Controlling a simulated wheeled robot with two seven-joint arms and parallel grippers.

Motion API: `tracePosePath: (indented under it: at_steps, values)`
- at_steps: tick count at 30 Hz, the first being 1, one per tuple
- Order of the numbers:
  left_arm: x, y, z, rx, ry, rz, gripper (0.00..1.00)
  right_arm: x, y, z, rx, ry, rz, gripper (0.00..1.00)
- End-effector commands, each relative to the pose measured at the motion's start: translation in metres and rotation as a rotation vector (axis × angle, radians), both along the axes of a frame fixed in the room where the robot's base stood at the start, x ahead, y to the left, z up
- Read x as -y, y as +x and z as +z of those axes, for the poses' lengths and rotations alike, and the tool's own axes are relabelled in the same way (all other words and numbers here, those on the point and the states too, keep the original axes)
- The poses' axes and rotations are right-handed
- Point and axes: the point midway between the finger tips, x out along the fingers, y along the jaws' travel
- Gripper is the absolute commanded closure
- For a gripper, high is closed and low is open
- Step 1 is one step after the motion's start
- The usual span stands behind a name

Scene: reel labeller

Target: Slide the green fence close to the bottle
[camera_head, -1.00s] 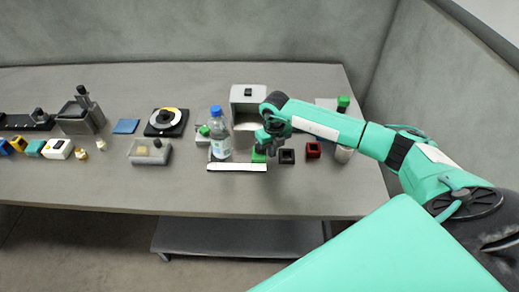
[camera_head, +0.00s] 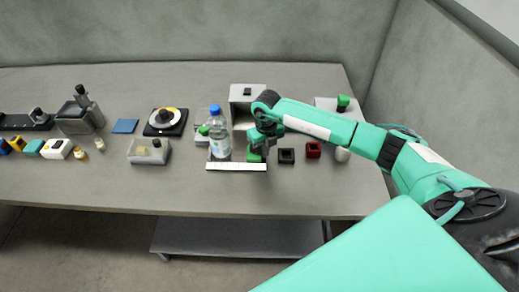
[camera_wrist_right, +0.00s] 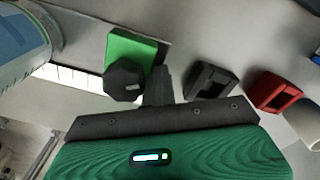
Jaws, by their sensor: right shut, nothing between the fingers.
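The bottle (camera_head: 220,138) stands upright with a blue cap on a flat base with a white front strip (camera_head: 236,167). The green fence (camera_head: 255,155) is just right of the bottle, with a narrow gap between them. In the right wrist view the green fence (camera_wrist_right: 132,48) has a dark knob (camera_wrist_right: 124,78), and the bottle (camera_wrist_right: 22,38) is at the left edge. My right gripper (camera_head: 262,142) is shut and empty, down at the fence's right side; its dark fingers (camera_wrist_right: 158,88) appear beside the knob, contact unclear. My left gripper is not in view.
A black block (camera_head: 286,156) and a red block (camera_head: 313,150) lie right of the fence. A grey box (camera_head: 247,98) stands behind it. A grey tray (camera_head: 150,152) lies left of the bottle. The table front is clear.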

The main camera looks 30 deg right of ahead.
Motion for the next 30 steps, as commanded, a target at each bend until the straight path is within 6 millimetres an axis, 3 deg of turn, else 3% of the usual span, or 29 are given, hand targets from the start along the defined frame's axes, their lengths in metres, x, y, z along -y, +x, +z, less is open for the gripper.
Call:
tracePosePath:
  at_steps: [30]
  values:
    - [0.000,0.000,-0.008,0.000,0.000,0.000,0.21,-0.025,0.014,0.000,0.002,0.006,0.005,1.00]
